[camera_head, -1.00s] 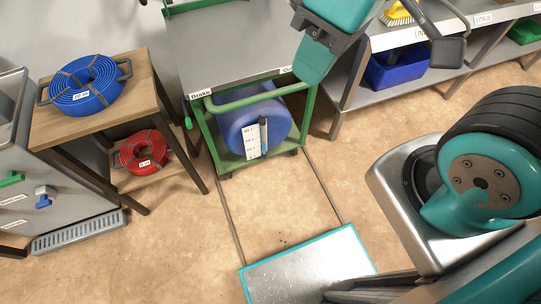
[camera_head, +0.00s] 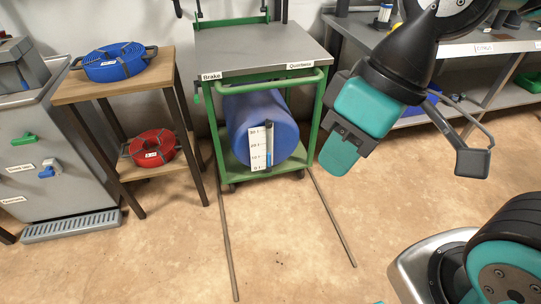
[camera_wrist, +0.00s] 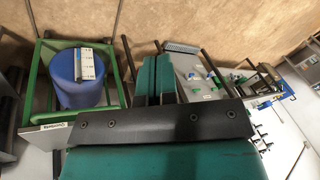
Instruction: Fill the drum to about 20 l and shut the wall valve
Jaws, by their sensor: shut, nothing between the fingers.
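The blue drum (camera_head: 240,127) lies on the lower shelf of a green cart. A white scale with an upright sight tube (camera_head: 268,145) is on its front; the marks are too small to read surely. The drum also shows in the wrist view (camera_wrist: 82,90). Green (camera_head: 24,139) and blue (camera_head: 47,172) handles sit on the grey cabinet at the left; I cannot tell whether either is the wall valve. My gripper (camera_head: 337,153) hangs right of the cart, apart from the drum, its teal fingers together and empty. They show in the wrist view (camera_wrist: 155,68).
The cart's grey top (camera_head: 262,50) carries a "Brake" label. Two floor rails (camera_head: 228,240) run forward from it. A wooden stand holds blue (camera_head: 113,62) and red (camera_head: 152,148) hose coils. A grey shelf unit stands at the right.

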